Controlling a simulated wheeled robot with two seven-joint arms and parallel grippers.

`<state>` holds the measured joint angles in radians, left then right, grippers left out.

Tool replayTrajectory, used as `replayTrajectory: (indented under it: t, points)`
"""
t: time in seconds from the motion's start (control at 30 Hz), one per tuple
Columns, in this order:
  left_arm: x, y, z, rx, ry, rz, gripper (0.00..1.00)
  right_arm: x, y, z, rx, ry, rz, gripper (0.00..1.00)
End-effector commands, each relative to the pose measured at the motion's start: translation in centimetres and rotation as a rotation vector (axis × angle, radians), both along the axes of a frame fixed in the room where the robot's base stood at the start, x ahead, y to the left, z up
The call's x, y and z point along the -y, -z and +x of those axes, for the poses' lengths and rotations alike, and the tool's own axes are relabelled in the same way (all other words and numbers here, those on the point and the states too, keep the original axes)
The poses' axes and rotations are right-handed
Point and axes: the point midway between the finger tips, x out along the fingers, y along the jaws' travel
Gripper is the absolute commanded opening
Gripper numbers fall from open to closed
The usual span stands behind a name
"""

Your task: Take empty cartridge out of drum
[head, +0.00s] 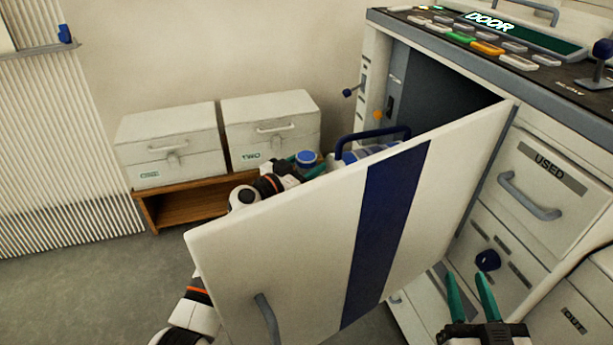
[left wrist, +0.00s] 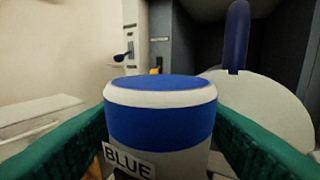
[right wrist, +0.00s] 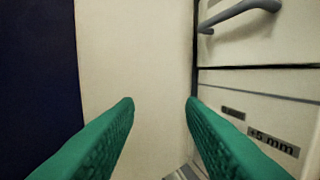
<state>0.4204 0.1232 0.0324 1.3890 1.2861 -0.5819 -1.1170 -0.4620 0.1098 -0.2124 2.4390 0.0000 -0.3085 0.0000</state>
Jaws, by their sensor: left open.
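A cartridge with a blue top, white ring and a label reading BLUE (left wrist: 160,125) stands upright between the fingers of my left gripper (left wrist: 160,115). The fingers are open on both sides of it. In the head view the blue top of the cartridge (head: 307,156) shows above the door edge, and most of my left gripper is hidden. The drum (left wrist: 262,105), a pale rounded body with a dark blue handle (head: 372,136), is just behind and right of the cartridge. My right gripper (head: 468,278) is open and empty in front of the machine.
The machine's white door (head: 290,235) with a blue stripe stands open, between the head camera and my left gripper. A drawer marked USED (head: 525,205) is shut at the right. Two white boxes (head: 170,145) (head: 270,130) stand on a wooden shelf (head: 190,203) at the back.

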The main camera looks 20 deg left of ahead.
Motion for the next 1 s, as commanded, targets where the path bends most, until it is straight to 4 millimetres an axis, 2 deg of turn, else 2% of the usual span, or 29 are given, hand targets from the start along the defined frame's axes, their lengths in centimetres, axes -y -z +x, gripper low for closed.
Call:
replayTrajectory:
  t: [0.13, 0.37, 0.4, 0.77, 1.0]
  points:
    - [0.0, 0.0, 0.0, 0.000, 0.000, 0.000, 0.58, 0.0, 0.0, 0.0, 0.000, 0.000, 0.000, 0.36]
    - [0.0, 0.0, 0.0, 0.000, 0.000, 0.000, 0.22, 0.0, 0.0, 0.0, 0.000, 0.000, 0.000, 0.36]
    - [0.0, -0.1, 0.0, 0.001, 0.000, 0.000, 0.20, 0.0, 0.0, 0.0, 0.000, 0.000, 0.000, 0.36]
    - [0.0, -0.5, 0.0, 0.003, 0.000, 0.001, 0.19, 0.0, 0.1, 0.0, -0.019, 0.000, -0.005, 0.36]
    - [0.0, -2.2, 0.0, 0.003, 0.001, 0.001, 0.19, 0.6, 2.7, -0.3, -0.180, 0.013, -0.047, 0.36]
